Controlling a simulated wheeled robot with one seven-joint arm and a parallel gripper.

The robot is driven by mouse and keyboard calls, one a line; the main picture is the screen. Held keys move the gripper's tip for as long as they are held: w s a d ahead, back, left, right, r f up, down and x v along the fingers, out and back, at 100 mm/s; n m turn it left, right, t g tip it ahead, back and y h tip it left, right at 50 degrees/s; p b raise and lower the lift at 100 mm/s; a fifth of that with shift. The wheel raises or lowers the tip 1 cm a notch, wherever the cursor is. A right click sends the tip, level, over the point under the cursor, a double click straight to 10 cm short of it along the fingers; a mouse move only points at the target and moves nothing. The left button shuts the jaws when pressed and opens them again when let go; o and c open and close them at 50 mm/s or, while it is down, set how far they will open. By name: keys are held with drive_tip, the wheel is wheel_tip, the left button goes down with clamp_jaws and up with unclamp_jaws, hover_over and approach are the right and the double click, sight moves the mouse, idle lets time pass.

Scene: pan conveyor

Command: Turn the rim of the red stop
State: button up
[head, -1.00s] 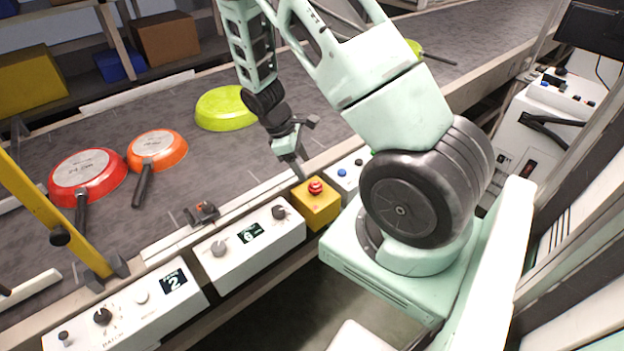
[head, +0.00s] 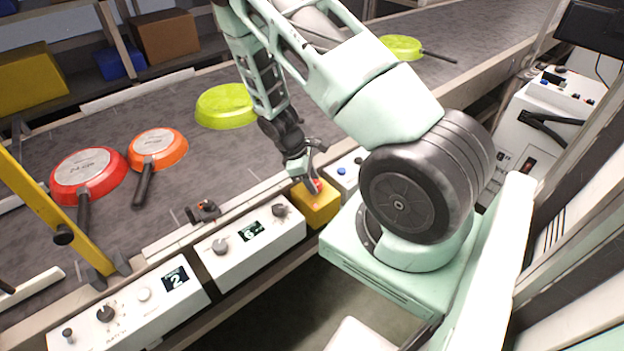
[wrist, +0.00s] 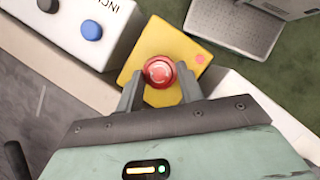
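The red stop (wrist: 158,71) is a round red mushroom button on a yellow box (head: 320,209) at the conveyor's near edge. In the wrist view my gripper (wrist: 160,86) points down at it, with one finger to the left and one to the right of its lower rim. The fingers are spread apart; whether they touch the rim I cannot tell. In the head view my gripper (head: 311,181) is over the yellow box and hides most of the red stop.
A white panel with blue and black buttons (head: 346,172) stands right beside the yellow box. A white panel with knobs and a display (head: 228,262) stands on its left. Red (head: 88,170), orange (head: 158,146) and lime pans (head: 226,105) lie on the conveyor (head: 130,230).

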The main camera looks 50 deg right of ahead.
drive_tip(key=shift+m, duration=0.3)
drive_tip(key=m, duration=0.1)
drive_tip(key=m+y, duration=0.1)
drive_tip(key=m, duration=0.2)
drive_tip(key=shift+w+d+m+g+y, duration=0.1)
drive_tip(key=shift+d+m+g+y, duration=0.2)
drive_tip(key=shift+y, duration=0.1)
drive_tip(key=shift+m+y+b, duration=0.4)
drive_tip(key=shift+m+y, duration=0.4)
drive_tip(key=shift+m, duration=1.4)
drive_tip(key=shift+d, duration=0.1)
drive_tip(key=o, duration=1)
